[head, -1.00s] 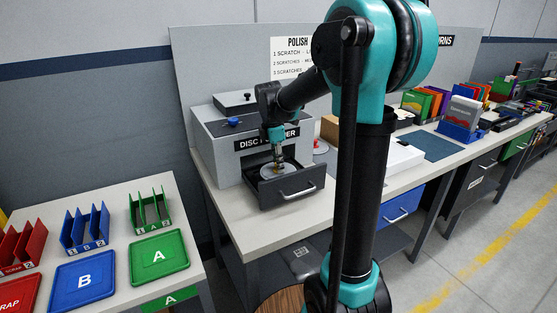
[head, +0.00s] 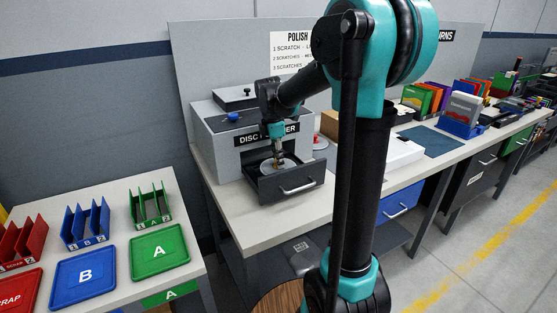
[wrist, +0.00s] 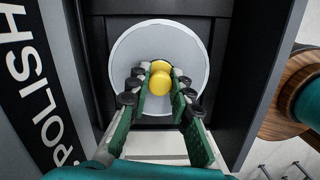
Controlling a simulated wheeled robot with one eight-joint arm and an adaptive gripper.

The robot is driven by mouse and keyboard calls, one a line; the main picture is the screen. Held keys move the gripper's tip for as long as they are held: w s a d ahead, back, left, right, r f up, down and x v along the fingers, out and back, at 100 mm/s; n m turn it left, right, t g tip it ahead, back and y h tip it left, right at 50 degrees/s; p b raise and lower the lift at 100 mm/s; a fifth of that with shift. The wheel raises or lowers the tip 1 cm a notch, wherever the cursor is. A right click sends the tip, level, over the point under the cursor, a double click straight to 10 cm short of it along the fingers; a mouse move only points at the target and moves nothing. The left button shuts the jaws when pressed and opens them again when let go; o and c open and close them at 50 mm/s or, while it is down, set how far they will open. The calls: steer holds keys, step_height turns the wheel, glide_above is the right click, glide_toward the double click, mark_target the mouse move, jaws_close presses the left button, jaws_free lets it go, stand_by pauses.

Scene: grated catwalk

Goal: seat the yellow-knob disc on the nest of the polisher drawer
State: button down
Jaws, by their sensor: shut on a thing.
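The polisher (head: 222,145) is a grey box labelled DISC, the rest of its label partly hidden by my arm. Its dark drawer (head: 305,182) is pulled open at the front. My gripper (head: 277,162) points down into the drawer. In the wrist view my green fingers (wrist: 161,88) are shut on the yellow knob (wrist: 160,80) of the pale grey disc (wrist: 128,65). The disc lies flat within the drawer's outline. The nest under it is hidden, and I cannot tell whether the disc touches it.
A red-knob disc (head: 320,142) sits on the bench right of the polisher. A blue knob (head: 233,117) is on the polisher top. Green tray (head: 160,270) and blue tray (head: 85,292) lie on the left table. A white box (head: 402,152) stands to the right.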

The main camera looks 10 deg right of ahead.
steer(key=shift+f, duration=0.15)
steer(key=shift+f, duration=0.95)
steer(key=c, duration=0.9)
jaws_free()
steer(key=shift+r, duration=0.1)
steer(key=shift+r, duration=3.9)
steer(key=shift+d, duration=0.1)
